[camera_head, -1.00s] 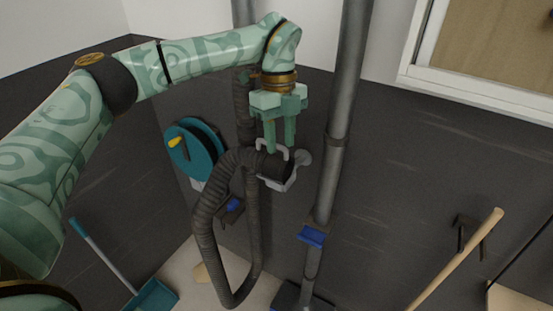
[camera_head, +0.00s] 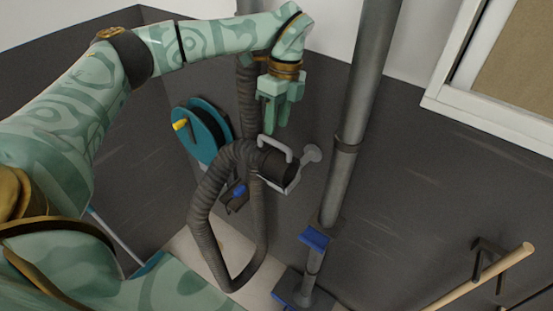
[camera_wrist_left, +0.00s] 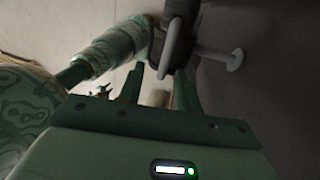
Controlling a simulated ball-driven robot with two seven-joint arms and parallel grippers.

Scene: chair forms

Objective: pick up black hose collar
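The black hose collar (camera_head: 277,164) is the dark, wide end of a ribbed grey hose (camera_head: 203,215). It sits in a light grey bracket (camera_head: 289,185) with a loop handle over it. My left gripper (camera_head: 273,129) hangs just above the collar, fingers pointing down. In the left wrist view, its two fingers (camera_wrist_left: 160,72) stand apart with nothing between them. The dark collar (camera_wrist_left: 183,15) and grey handle (camera_wrist_left: 170,45) lie beyond the fingertips. I cannot tell if a fingertip touches the handle. My right gripper is out of view.
A grey vertical pipe (camera_head: 350,145) with a blue clamp (camera_head: 314,238) stands right of the collar. A teal reel (camera_head: 202,135) is on the left. Dark wall lies behind.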

